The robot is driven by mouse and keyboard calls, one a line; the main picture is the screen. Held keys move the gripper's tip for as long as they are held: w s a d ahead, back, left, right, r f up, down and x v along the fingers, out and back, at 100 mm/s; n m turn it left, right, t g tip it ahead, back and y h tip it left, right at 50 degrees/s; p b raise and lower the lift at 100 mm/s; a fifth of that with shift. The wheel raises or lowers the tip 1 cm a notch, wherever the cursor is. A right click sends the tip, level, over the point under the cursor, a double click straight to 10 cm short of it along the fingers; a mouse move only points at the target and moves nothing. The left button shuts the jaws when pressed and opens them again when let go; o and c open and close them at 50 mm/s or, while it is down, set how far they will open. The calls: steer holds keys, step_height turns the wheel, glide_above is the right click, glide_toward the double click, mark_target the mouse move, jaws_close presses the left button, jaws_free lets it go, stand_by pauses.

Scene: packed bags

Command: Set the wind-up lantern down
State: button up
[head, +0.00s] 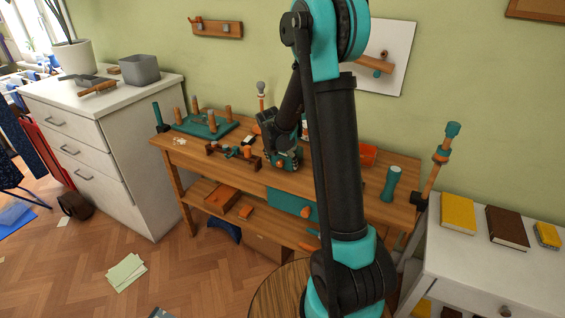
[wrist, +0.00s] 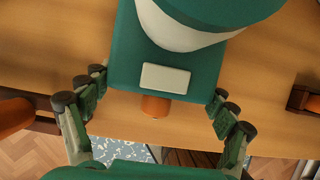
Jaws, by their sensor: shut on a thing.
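The wind-up lantern (wrist: 125,60) has a teal body with a small pale plate, an orange knob below it and a cream and green round part above. My gripper (wrist: 157,86) has its fingers against both sides of the body in the wrist view, shut on it. In the head view my gripper (head: 283,160) is over the middle of the wooden workbench (head: 338,178), and the lantern is mostly hidden there. I cannot tell whether the lantern touches the bench top.
A teal peg board (head: 190,126) stands at the bench's left, with a wooden rack (head: 232,152) between it and my gripper. An orange tray (head: 368,154) and a teal cylinder (head: 391,184) stand to the right. Some bare bench lies between these.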

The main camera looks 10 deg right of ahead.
steer(key=o, duration=1.6)
steer(key=v, duration=1.1)
steer(key=s+d+f+m+y, duration=0.1)
steer(key=s+d+f+m, duration=0.1)
steer(key=s+m, duration=0.7)
steer(key=s+d+f+m+y, duration=0.1)
steer(key=s+d+f+m, duration=0.1)
steer(key=s+m, duration=0.7)
steer(key=s+d+f+m, duration=0.2)
steer(key=s+m, duration=0.7)
steer(key=m, duration=0.1)
steer(key=shift+d+f+m+y, duration=0.3)
steer(key=shift+f+m+y, duration=0.1)
